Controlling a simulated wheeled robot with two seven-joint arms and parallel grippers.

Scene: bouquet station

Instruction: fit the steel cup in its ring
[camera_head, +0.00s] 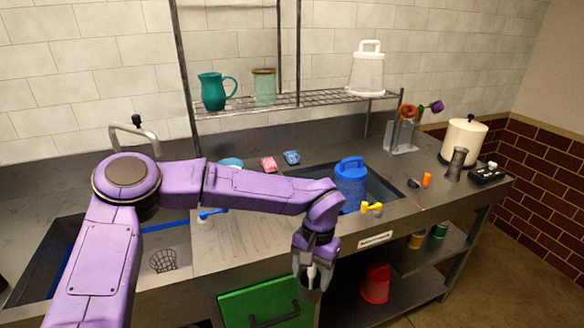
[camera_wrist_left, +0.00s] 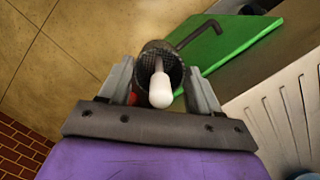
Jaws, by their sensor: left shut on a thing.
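My left gripper (camera_head: 313,264) hangs at the counter's front edge, shut on a dark grey steel cup (camera_head: 310,291). In the left wrist view the cup (camera_wrist_left: 151,50) sits between the two fingers of the gripper (camera_wrist_left: 161,72), its dark, mesh-like inside facing the camera. A white-tipped stick (camera_wrist_left: 160,91) shows in the cup's mouth. I cannot make out the ring in either view; the gripper and cup may hide it. My right gripper is not in view.
A green panel (camera_head: 240,301) with a dark handle is close beside the cup. A blue lidded can (camera_head: 350,184) stands in the right sink, with yellow fittings (camera_head: 372,208) at its edge. A red bucket (camera_head: 376,284) is on the lower shelf. Open floor lies at right.

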